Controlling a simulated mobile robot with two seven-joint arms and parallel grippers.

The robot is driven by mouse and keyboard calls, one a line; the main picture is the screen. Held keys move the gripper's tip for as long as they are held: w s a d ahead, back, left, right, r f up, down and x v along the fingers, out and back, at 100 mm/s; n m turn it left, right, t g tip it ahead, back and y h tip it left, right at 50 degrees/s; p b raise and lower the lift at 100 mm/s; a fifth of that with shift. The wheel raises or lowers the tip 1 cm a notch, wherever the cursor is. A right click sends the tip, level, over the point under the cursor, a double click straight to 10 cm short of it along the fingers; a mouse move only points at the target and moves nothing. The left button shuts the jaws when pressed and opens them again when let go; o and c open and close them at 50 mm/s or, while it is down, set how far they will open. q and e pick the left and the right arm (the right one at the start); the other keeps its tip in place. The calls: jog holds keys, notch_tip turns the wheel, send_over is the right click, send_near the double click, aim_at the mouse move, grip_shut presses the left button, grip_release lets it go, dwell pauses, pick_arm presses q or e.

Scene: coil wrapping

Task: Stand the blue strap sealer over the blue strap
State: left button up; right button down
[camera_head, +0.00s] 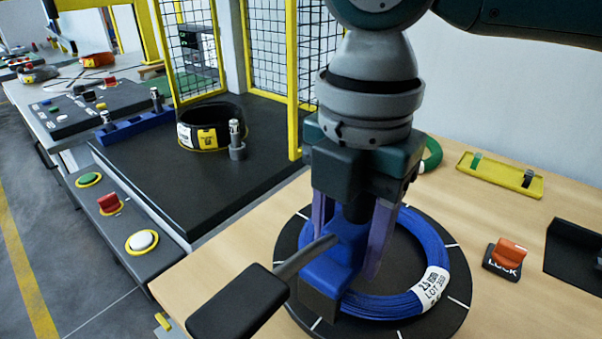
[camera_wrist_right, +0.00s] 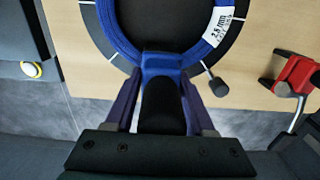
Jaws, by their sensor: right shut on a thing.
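My right gripper (camera_head: 345,235) points down, shut on the blue strap sealer (camera_head: 330,265). The sealer's grey lever with a dark grip (camera_head: 240,305) sticks out to the lower left. The sealer is at the near left part of a blue coil (camera_head: 455,265) with a white label, which lies on a dark round turntable (camera_head: 290,240). The right wrist view shows the sealer (camera_wrist_right: 160,62) between the fingers (camera_wrist_right: 160,112), overlapping the coil's near edge. I cannot tell whether it touches the coil. The blue strap cannot be made out. My left gripper is not in view.
An orange LOCK switch (camera_head: 507,255) and a yellow tray (camera_head: 500,174) stand right of the turntable. A red tool (camera_wrist_right: 295,75) shows in the right wrist view. A black coil (camera_head: 215,120) lies on the left dark platform.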

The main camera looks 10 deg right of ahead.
jog(key=shift+f, duration=0.2)
jog(key=shift+f, duration=0.35)
jog(key=shift+c, duration=1.3)
grip_release()
notch_tip(320, 180, up, 13)
jog(key=shift+r+p, duration=0.1)
jog(key=shift+p, duration=0.25)
